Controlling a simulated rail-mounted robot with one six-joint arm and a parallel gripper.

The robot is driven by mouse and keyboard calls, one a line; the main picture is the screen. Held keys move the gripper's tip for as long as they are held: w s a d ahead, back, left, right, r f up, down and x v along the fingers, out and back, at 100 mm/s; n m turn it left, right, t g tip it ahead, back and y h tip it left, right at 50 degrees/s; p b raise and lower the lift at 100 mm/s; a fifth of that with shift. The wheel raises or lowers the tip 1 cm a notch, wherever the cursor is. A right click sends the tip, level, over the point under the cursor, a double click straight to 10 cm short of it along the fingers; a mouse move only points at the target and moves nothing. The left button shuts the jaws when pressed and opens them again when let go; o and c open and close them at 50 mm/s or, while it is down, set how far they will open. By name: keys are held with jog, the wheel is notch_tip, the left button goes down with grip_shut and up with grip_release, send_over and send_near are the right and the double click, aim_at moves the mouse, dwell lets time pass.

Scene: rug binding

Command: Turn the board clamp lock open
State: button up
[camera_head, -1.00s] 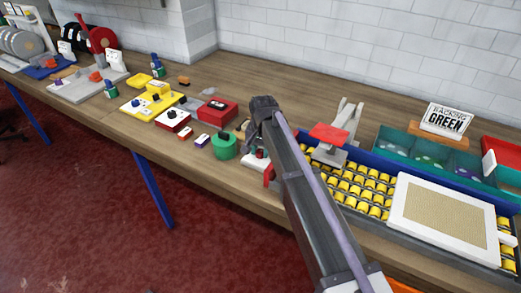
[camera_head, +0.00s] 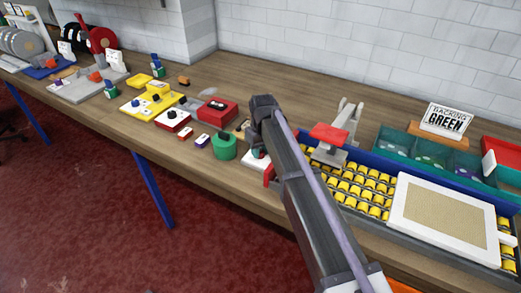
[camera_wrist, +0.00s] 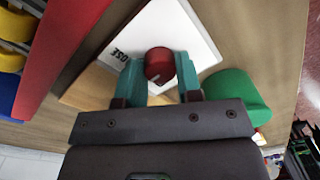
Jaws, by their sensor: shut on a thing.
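A red round knob (camera_wrist: 159,66) with a pale pointer line stands on a white plate (camera_wrist: 188,35) in the wrist view. Dark lettering on the plate is partly covered; "OSE" is legible. My gripper (camera_wrist: 160,76) has its teal fingers on both sides of the knob and is shut on it. In the head view my arm hides the knob and fingers; part of the white plate (camera_head: 254,164) shows beside the arm. A clamp with a red top (camera_head: 329,133) stands at the roller tray, right of my arm.
A green round thing (camera_head: 223,147) stands close left of the plate, and also close by in the wrist view (camera_wrist: 238,96). A red box (camera_head: 218,109) lies behind it. The roller tray holds a framed board (camera_head: 445,218). The back middle of the table is clear.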

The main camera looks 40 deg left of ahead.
aim_at(261, 150)
jog(key=n, duration=0.4)
jog(key=shift+n, duration=2)
jog(key=o, duration=0.9)
jog(key=shift+o, duration=0.2)
notch_tip(261, 150, up, 11)
jog(key=p, duration=1)
jog(key=shift+w+p, duration=0.2)
jog(key=shift+p, duration=0.2)
